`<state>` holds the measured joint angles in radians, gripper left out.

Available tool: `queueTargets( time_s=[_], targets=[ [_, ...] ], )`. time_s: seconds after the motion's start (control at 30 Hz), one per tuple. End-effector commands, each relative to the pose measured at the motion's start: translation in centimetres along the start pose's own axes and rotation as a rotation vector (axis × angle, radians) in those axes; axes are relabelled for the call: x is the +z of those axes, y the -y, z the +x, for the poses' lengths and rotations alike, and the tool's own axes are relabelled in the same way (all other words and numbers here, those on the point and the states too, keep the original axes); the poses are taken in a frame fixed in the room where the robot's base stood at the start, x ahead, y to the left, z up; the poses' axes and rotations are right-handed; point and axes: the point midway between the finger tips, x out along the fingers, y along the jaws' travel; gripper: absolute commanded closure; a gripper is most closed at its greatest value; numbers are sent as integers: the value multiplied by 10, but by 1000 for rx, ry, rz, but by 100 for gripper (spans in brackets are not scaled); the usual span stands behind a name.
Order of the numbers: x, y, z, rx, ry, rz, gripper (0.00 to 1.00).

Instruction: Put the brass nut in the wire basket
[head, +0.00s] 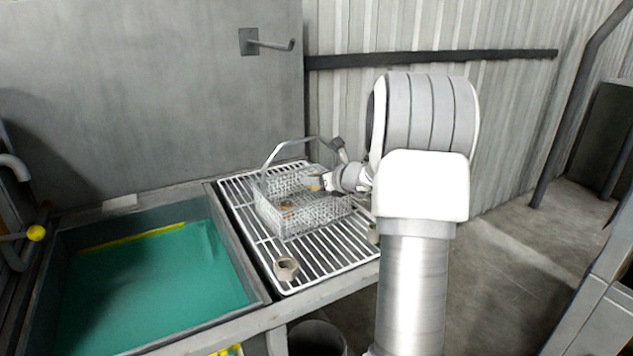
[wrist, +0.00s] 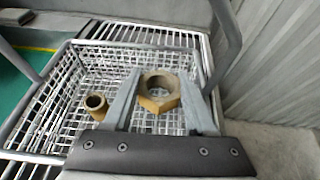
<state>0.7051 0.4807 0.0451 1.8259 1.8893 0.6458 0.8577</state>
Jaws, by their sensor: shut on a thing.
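The brass nut (wrist: 158,93) is a hexagonal ring with a wide hole, seen in the wrist view. My gripper (wrist: 160,85) is shut on it, with one finger on each side. The nut is over the wire basket (wrist: 52,122), a mesh basket with a tall handle. In the head view the basket (head: 305,222) stands on a slatted rack, and my gripper (head: 318,184) reaches over it from the right. The nut's height above the mesh floor is hard to tell. A small brass tube-like piece (wrist: 96,106) lies in the basket, left of the nut.
A basin of green liquid (head: 150,275) lies to the left. A grey wall stands behind.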

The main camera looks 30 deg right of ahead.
Motion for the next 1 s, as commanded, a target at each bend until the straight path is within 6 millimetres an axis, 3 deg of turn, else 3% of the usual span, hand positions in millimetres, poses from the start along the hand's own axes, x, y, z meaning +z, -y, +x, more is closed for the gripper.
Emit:
queueTargets(
  time_s=[0.73,0.77,0.83,1.0],
  targets=[
    [-9,0,4,0,3,-2,100],
    [-10,0,4,0,2,-1,39],
    [-10,0,4,0,1,-1,30],
    [-10,0,4,0,1,-1,30]
  ],
)
